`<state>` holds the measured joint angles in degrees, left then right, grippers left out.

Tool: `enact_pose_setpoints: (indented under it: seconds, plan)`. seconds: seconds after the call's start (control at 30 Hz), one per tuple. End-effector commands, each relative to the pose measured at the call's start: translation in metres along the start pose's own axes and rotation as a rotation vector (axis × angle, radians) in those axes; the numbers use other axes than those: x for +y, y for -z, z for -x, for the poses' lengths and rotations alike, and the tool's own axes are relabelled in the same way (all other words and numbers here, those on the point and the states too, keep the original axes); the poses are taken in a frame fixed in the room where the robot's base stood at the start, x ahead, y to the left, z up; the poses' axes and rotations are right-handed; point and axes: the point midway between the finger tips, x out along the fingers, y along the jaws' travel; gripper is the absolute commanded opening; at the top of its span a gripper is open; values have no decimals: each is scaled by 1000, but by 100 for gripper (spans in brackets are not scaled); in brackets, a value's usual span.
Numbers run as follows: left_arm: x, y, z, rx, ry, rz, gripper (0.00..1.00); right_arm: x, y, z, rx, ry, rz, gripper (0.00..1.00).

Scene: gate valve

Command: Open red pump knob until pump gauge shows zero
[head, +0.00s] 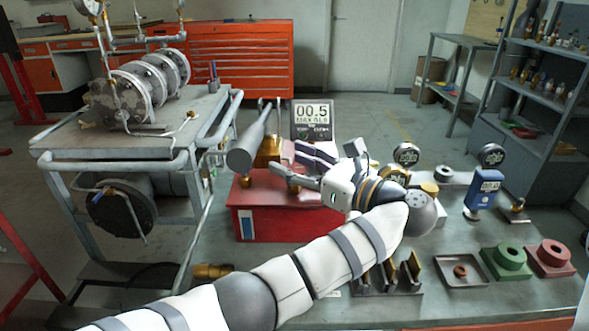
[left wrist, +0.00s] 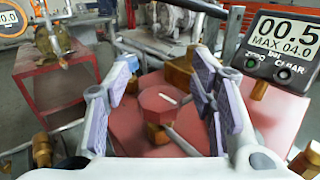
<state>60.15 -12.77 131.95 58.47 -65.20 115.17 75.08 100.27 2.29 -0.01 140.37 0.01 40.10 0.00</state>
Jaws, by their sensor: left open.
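The red pump knob (left wrist: 158,104) is a faceted red cap with a white mark, in the left wrist view. It sits between the two fingers of my left gripper (left wrist: 164,66), with a visible gap on each side. The head view shows my left gripper (head: 289,162) open over the red pump box (head: 285,222); the knob is hidden there or too small to tell. The pump gauge (head: 312,121) behind it reads 00.5. The left wrist view shows the gauge (left wrist: 283,45) with 00.5 and MAX 04.0. My right gripper is not in view.
A grey cylinder with a rod (head: 248,150) stands left of my gripper. A cart (head: 130,140) with a flanged valve is at the left. Round gauges (head: 406,153), a blue meter (head: 481,193) and green (head: 507,262) and red (head: 551,257) blocks stand on the right bench.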

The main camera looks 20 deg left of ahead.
Motion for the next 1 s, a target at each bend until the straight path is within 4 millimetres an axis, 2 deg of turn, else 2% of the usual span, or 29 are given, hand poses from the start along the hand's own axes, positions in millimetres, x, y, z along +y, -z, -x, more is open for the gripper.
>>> enact_pose_setpoints:
  seconds: [0.1, 0.3, 0.43, 0.77, 0.87, 0.93, 0.97, 1.0]
  plan:
    - [0, -32, 0, 1, 2, 8, 50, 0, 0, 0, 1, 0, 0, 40]
    - [0, -73, 0, 0, 0, 4, 50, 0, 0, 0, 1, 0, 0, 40]
    - [0, -83, 0, 1, -1, 1, 50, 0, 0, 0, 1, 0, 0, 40]
    - [-4, -88, 4, -21, 29, -5, 50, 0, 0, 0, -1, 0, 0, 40]
    - [-29, -109, 36, -152, 202, -48, 50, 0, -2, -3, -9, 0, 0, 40]
    - [-57, -123, 90, -338, 426, -135, 50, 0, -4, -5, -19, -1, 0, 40]
    - [-67, -124, 118, -428, 524, -185, 50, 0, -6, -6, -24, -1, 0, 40]
    - [-76, -118, 155, -545, 646, -256, 50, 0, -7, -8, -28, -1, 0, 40]
